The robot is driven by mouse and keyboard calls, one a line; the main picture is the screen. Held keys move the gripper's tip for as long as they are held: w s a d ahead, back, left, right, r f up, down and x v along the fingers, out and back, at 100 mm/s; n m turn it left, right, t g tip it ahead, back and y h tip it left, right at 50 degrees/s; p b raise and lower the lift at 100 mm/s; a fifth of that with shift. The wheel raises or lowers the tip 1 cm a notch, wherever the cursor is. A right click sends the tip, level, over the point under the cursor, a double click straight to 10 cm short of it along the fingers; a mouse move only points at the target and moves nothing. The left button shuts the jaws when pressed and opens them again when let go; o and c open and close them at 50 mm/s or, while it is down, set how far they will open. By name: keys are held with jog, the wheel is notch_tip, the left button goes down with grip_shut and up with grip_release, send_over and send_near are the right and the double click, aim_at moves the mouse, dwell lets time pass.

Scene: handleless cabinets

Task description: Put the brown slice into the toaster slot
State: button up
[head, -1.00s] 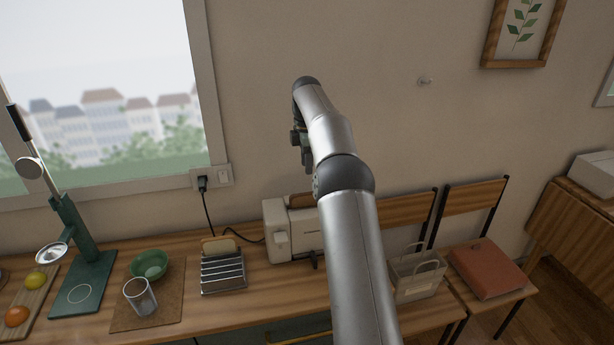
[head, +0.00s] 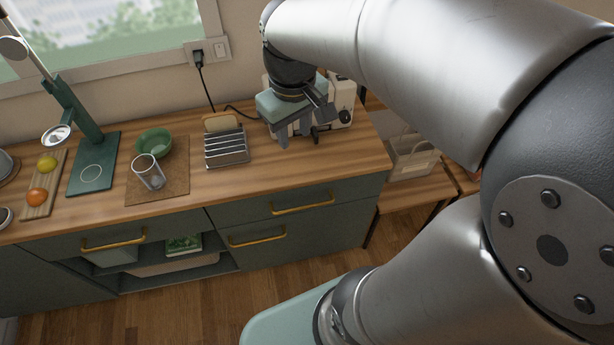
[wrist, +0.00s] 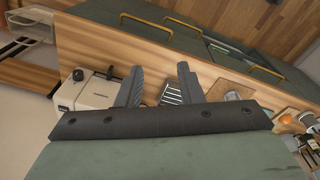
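The brown slice (head: 220,122) stands upright at the back of a metal rack (head: 227,148) on the wooden counter. The white toaster (head: 342,98) stands right of the rack, partly hidden behind my gripper (head: 299,138); I cannot make out its slot. My gripper is open and empty, in front of the toaster in the head view and right of the slice. In the wrist view, my gripper (wrist: 160,70) has its fingers spread, with the toaster (wrist: 90,92) on the left and part of the rack (wrist: 172,94) between the fingers. The slice is not discernible there.
A glass (head: 149,172) and a green bowl (head: 154,142) stand on a brown mat left of the rack. A green-based lamp-like stand (head: 94,165) and a board with fruit (head: 42,185) are farther left. A cord runs behind the rack. The counter front is clear.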

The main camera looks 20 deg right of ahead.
jog(key=s+a+f+m, duration=0.1)
jog(key=s+f+m, duration=0.2)
jog(key=s, duration=0.6)
notch_tip(320, 180, down, 2)
jog(key=shift+s+a+f, duration=0.15)
jog(key=shift+s, duration=0.05)
jog(key=shift+f, duration=0.1)
notch_tip(320, 180, down, 12)
jog(key=a+b, duration=0.1)
jog(key=b, duration=1)
jog(key=shift+f+n+g, duration=0.25)
jog(key=shift+n+g, duration=0.05)
